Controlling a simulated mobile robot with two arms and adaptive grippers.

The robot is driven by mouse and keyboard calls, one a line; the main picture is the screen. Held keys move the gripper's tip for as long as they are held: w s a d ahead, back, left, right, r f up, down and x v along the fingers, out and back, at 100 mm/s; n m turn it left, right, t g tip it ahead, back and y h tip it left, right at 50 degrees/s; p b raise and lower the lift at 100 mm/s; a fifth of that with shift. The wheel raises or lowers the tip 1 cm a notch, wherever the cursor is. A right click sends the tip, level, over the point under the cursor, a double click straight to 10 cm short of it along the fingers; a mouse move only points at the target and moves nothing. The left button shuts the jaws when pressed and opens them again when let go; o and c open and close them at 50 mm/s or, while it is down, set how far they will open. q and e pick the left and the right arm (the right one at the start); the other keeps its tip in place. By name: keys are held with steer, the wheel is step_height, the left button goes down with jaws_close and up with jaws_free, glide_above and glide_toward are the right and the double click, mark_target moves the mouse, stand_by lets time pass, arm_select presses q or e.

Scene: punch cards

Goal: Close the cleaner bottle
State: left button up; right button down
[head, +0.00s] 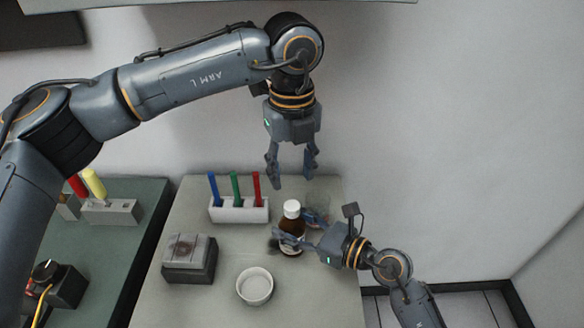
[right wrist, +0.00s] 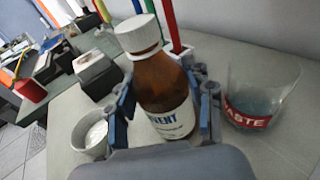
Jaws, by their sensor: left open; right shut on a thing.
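The cleaner bottle (head: 290,227) is brown with a white label and stands upright on the table. Its white cap (head: 291,208) sits on top of the neck; it also shows in the right wrist view (right wrist: 138,34). I cannot tell whether the cap is tight. My right gripper (head: 296,232) is shut around the bottle's body (right wrist: 163,90), with one finger on each side, below the cap. My left gripper (head: 291,176) is open and empty, pointing down, above the table and above the bottle in the head view.
A clear glass with a red label (right wrist: 255,100) stands beside the bottle. A white rack (head: 238,211) holds blue, green and red sticks. A white bowl (head: 254,287) and a grey block (head: 189,260) stand on the pale table (head: 215,308). A dark green table (head: 112,240) adjoins at left.

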mark_target(292, 206)
arm_select(q)
steer(key=shift+f, duration=4.05)
